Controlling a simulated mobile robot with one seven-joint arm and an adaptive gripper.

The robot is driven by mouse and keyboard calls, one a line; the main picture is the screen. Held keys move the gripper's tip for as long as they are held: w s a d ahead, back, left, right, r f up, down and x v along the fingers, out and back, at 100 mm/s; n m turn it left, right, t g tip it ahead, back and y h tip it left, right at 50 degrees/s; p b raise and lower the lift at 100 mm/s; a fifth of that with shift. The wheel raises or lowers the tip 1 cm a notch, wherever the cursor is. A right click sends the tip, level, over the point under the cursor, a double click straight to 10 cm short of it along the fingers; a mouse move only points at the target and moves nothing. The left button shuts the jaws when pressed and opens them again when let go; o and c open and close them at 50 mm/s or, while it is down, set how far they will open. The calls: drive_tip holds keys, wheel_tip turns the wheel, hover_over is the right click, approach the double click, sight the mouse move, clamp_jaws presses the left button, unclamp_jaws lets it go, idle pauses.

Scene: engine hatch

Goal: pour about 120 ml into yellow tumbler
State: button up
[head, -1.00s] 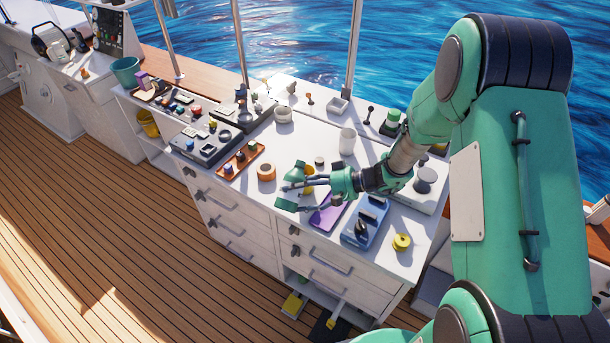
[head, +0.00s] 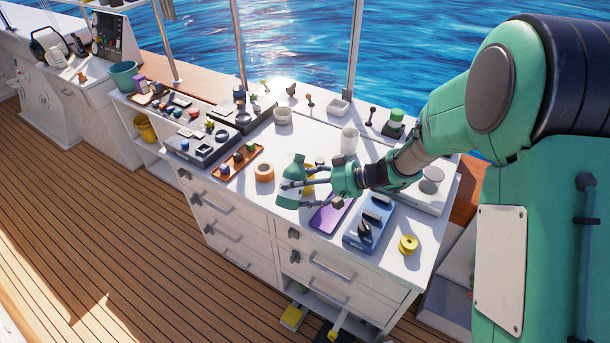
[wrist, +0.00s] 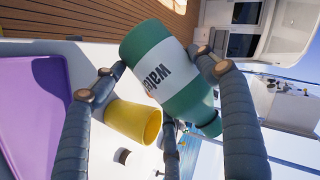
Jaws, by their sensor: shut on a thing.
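A green bottle (wrist: 165,72) with a white label reading "Water" is held between the fingers of my gripper (wrist: 172,80). It also shows in the head view (head: 292,168), tilted above the counter, with its neck on the tumbler's side. The yellow tumbler (wrist: 133,121) stands on the counter close to the bottle, its mouth just below the bottle's neck side in the wrist view. In the head view the tumbler (head: 309,183) is partly hidden behind my gripper. I see no stream of liquid. The level in the tumbler cannot be seen.
A purple tray (head: 330,215) lies just in front of the tumbler. A blue device (head: 368,222) and a yellow spool (head: 408,244) are to its right. An orange roll (head: 264,172) and a brown tray (head: 238,164) are left. A white cup (head: 349,140) stands behind.

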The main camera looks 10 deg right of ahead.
drive_tip(key=shift+f+b, duration=0.35)
drive_tip(key=shift+b, duration=0.55)
drive_tip(key=shift+w+d+f+n+b, duration=0.1)
drive_tip(key=shift+w+f+n+b, duration=0.15)
drive_tip(key=shift+n, duration=0.25)
drive_tip(key=shift+s+r+n+t+h, duration=0.15)
drive_tip(key=shift+s+n+t+h, duration=0.05)
drive_tip(key=shift+n+t+h, duration=0.45)
drive_tip(key=shift+f+n+t+h, duration=0.45)
drive_tip(key=shift+f+n+t, duration=0.45)
drive_tip(key=shift+f, duration=0.45)
drive_tip(key=shift+a+f+n+t, duration=0.1)
drive_tip(key=shift+a+n+t, duration=0.15)
drive_tip(key=shift+n, duration=0.1)
drive_tip(key=shift+d+n+t, duration=0.1)
drive_tip(key=shift+n+t, duration=0.2)
drive_tip(key=shift+n, duration=0.1)
